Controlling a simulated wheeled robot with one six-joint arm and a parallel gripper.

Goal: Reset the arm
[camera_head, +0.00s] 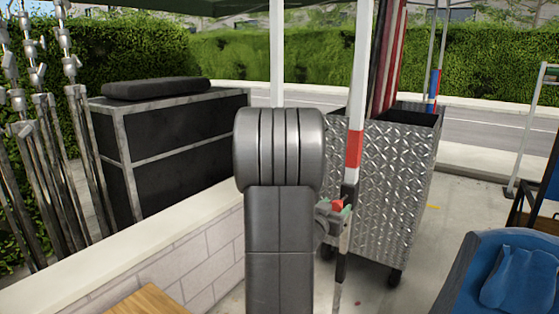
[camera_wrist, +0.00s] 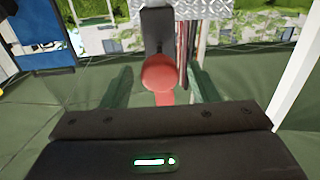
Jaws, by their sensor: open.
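My gripper (camera_wrist: 159,80) is open in the wrist view, with one dark green finger on each side. A red rounded object (camera_wrist: 160,72) shows between the fingers. I cannot tell whether it touches them or what it belongs to. In the head view, my grey arm stands upright in the middle and hides much of what is behind it. A small red object (camera_head: 337,205) shows just right of my arm, beside the pole; my gripper is mostly hidden there.
A diamond-plate metal cart (camera_head: 385,190) on wheels stands behind to the right. A black cabinet (camera_head: 175,140) and metal stands (camera_head: 55,150) are left, behind a low brick wall (camera_head: 190,255). A blue chair (camera_head: 505,270) is at lower right. A white pole (camera_head: 359,80) rises near my arm.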

